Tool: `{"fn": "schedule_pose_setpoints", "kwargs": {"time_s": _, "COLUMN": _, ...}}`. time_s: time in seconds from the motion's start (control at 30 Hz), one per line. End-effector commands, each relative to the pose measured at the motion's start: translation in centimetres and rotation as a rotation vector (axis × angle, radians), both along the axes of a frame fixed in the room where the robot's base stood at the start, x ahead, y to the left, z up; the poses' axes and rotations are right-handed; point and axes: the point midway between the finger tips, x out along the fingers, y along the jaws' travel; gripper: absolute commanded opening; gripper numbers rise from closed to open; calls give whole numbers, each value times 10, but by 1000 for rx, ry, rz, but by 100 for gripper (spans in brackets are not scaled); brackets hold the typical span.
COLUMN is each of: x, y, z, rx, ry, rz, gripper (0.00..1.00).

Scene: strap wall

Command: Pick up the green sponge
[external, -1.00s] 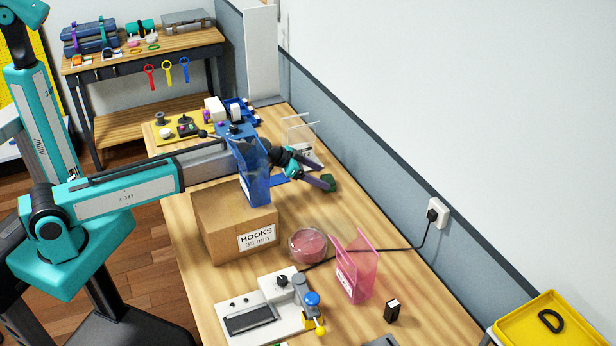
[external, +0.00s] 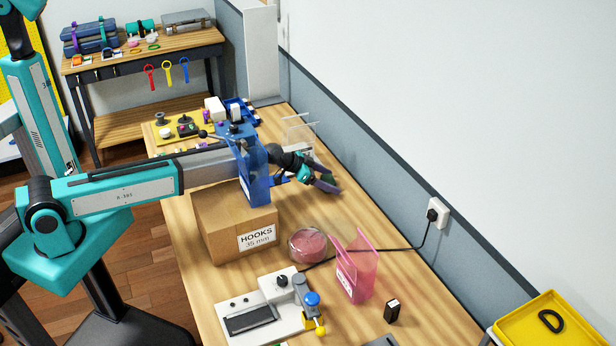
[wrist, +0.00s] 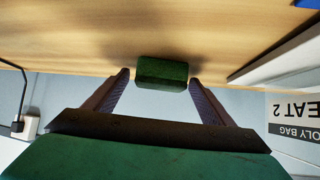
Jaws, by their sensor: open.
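The green sponge (wrist: 162,73) is a small dark green block on the wooden bench, near the wall side. In the wrist view it sits between the tips of my open gripper (wrist: 159,79), with a gap on both sides. In the external view my gripper (external: 328,184) is low over the bench beyond the cardboard box, and its fingers hide most or all of the sponge.
A white sign stand (wrist: 296,120) stands close to the right in the wrist view.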

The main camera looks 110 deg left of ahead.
Motion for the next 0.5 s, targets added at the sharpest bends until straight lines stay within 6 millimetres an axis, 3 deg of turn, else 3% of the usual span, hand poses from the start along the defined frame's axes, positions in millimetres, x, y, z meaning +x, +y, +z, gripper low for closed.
{"fn": "schedule_pose_setpoints", "kwargs": {"time_s": 0.2, "x": 0, "y": 0, "z": 0, "rx": 0, "ry": 0, "rz": 0, "gripper": 77}}
{"fn": "schedule_pose_setpoints", "kwargs": {"time_s": 0.47, "x": 0, "y": 0, "z": 0, "rx": 0, "ry": 0, "rz": 0, "gripper": 34}}
{"fn": "schedule_pose_setpoints", "kwargs": {"time_s": 0.5, "x": 0, "y": 0, "z": 0, "rx": 0, "ry": 0, "rz": 0, "gripper": 33}}
